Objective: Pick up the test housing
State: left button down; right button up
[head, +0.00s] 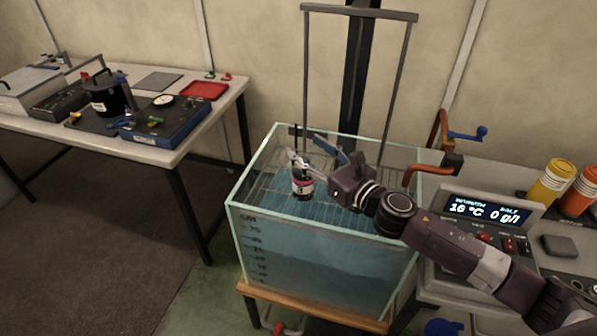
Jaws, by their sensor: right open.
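The test housing appears to be the small dark cylinder (302,187) with a pink and white label, upright on the wire rack inside the glass tank. My right arm reaches in from the lower right over the tank. My right gripper (298,163) is open, with its fingers at the top of the cylinder. The fingers overlap the cylinder's upper part, and I cannot tell whether they touch it. My left gripper is not in view.
The glass tank (234,215) holds blue water and has a rim around the rack. A tall frame (304,75) rises behind it. A control panel (487,212) and orange and yellow bottles (552,183) stand right. A table (180,143) with instruments stands left.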

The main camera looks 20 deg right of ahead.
jog(key=f, duration=0.2)
jog(key=s+f+b, duration=0.1)
jog(key=f, duration=0.3)
jog(key=shift+s+f, duration=0.25)
jog(key=shift+x, duration=0.95)
jog(key=shift+w+f, duration=0.15)
jog(key=shift+w+a+r+p, duration=0.2)
jog(key=shift+w+a+p, duration=0.1)
jog(key=shift+w, duration=0.35)
jog(key=x, duration=0.3)
jog(key=shift+w+a+f, duration=0.1)
jog(key=shift+w+f, duration=0.05)
jog(key=shift+w, duration=0.15)
jog(key=shift+w+a+p, duration=0.1)
jog(key=shift+w+p, duration=0.15)
jog(key=shift+p, duration=0.05)
jog(key=c, duration=1.4)
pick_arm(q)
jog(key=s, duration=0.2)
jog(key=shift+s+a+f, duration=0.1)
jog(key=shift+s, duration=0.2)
pick_arm(e)
grip_shut()
